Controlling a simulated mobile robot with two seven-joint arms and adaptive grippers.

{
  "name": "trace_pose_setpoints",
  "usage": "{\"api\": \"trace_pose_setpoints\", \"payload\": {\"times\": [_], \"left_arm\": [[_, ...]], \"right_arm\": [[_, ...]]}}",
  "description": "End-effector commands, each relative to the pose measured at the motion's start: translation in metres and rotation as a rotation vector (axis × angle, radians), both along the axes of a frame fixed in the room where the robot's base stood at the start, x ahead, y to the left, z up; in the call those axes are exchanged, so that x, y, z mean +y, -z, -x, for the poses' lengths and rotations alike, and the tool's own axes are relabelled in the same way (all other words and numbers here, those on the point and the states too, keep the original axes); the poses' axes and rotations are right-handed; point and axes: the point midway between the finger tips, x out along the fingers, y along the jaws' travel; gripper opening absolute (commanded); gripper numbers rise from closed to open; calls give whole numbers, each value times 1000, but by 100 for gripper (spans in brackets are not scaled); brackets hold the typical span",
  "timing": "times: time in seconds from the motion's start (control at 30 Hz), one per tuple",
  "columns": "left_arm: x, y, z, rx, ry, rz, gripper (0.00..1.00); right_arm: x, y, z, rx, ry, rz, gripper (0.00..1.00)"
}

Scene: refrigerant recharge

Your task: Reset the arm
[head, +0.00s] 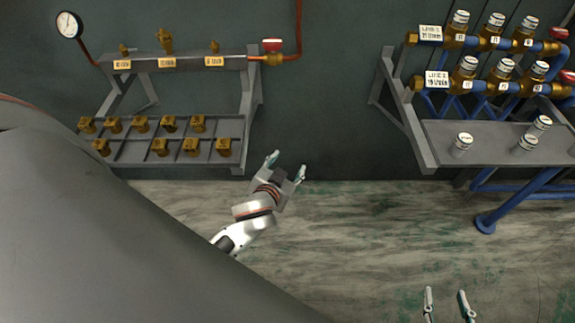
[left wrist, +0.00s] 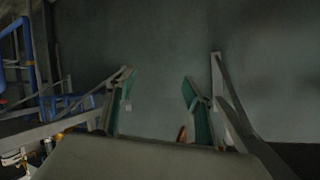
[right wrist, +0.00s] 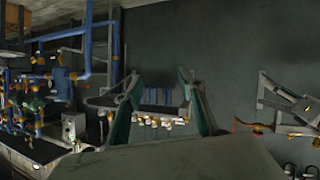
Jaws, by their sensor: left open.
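My left gripper (head: 286,167) is open and empty, in mid-view in the head view, just to the right of the left bench's lower tray. Its fingers stand wide apart in the left wrist view (left wrist: 160,92), with only dark wall between them. My right gripper (head: 448,304) shows only its two fingertips at the bottom edge of the head view. They are apart with nothing between them. In the right wrist view (right wrist: 158,98) a distant rack with several small parts appears beyond the open fingers. Most of my right arm is out of the head view.
A left bench has a tray (head: 133,152) of several brass fittings, below a labelled shelf (head: 185,64) and a gauge (head: 68,26). A right bench (head: 473,148) holds white-capped cylinders (head: 461,145) beneath brass valve manifolds (head: 490,86). Blue pipes (head: 527,197) run below it. The floor (head: 370,230) between is clear.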

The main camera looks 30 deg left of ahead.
Motion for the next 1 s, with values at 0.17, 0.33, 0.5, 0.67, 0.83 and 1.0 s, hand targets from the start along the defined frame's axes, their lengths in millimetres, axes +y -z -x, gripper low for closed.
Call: {"api": "trace_pose_setpoints", "payload": {"times": [0.17, 0.33, 0.5, 0.67, 0.83, 1.0], "left_arm": [[-1, 1, 1, 2, 4, -1, 52], [-1, 1, 1, 1, 4, 0, 52], [-1, 1, 1, 1, 3, 0, 52], [-7, 7, 11, 20, 36, 7, 52], [-40, 33, 69, 98, 191, 47, 52], [-71, 53, 142, 154, 332, 110, 52]], "right_arm": [[0, 0, 0, 0, 0, 0, 40], [0, 0, 0, 0, 0, 0, 40], [0, 0, 0, 0, 0, 0, 40], [0, 1, 2, 8, 1, -3, 40], [2, 13, 16, 58, 9, -19, 40], [3, 33, 38, 127, 20, -40, 40]]}}
